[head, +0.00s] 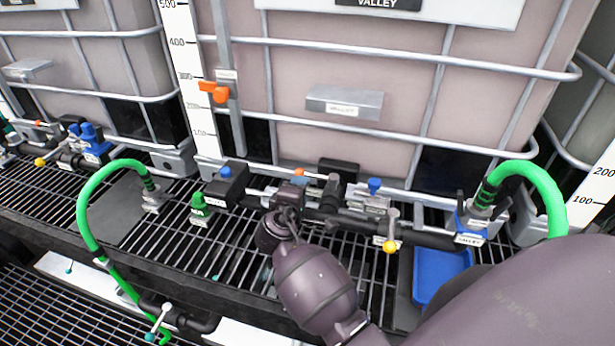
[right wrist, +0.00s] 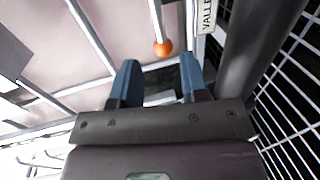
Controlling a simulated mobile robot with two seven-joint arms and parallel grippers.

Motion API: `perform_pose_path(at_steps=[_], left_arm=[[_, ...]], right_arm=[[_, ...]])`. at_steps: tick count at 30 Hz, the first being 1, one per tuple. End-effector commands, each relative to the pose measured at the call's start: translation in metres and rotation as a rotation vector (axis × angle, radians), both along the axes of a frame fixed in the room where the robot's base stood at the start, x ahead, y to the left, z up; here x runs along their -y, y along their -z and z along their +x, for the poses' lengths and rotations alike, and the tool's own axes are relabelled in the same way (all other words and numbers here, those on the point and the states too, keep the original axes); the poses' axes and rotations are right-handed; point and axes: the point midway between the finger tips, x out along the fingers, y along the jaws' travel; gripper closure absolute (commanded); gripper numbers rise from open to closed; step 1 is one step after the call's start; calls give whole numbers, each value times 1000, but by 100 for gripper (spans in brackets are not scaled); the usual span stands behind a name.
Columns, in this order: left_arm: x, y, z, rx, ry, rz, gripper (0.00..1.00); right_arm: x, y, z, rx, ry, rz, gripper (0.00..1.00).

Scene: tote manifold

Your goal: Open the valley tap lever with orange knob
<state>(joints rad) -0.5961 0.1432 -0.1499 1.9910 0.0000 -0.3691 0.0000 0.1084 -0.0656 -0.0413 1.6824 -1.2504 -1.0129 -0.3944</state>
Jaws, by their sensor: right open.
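The orange knob (right wrist: 163,47) sits on the end of a pale lever in the right wrist view. A VALLEY label (right wrist: 207,14) is just right of the lever. In the head view a small orange spot (head: 299,173), probably this knob, shows just behind my right gripper (head: 292,195). In the wrist view my right gripper (right wrist: 160,63) is open, with its two blue fingers apart and nothing held. The knob appears between and slightly beyond the fingertips; contact cannot be told. My right arm and gripper hide part of the pipework. My left gripper is not in view.
The VALLEY tank (head: 330,75) in its wire cage stands behind the pipes. A yellow-knobbed lever (head: 390,245) and blue-topped valve (head: 375,187) are to the right. Green hoses (head: 85,205) arch at both sides. A blue tray (head: 437,275) lies on the grating at right.

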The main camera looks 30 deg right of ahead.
Motion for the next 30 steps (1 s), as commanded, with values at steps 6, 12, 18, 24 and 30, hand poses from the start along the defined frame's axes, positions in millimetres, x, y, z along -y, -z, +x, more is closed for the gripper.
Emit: perform_pose_path(at_steps=[6,12,18,24,30], left_arm=[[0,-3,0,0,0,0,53],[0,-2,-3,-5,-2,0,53],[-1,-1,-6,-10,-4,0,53],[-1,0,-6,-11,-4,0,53],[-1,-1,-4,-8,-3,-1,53]], right_arm=[[29,6,25,1,0,-1,59],[46,11,39,1,-1,1,59],[52,14,44,0,-1,2,59],[52,14,44,0,-1,2,59],[52,14,44,1,-1,2,82]])
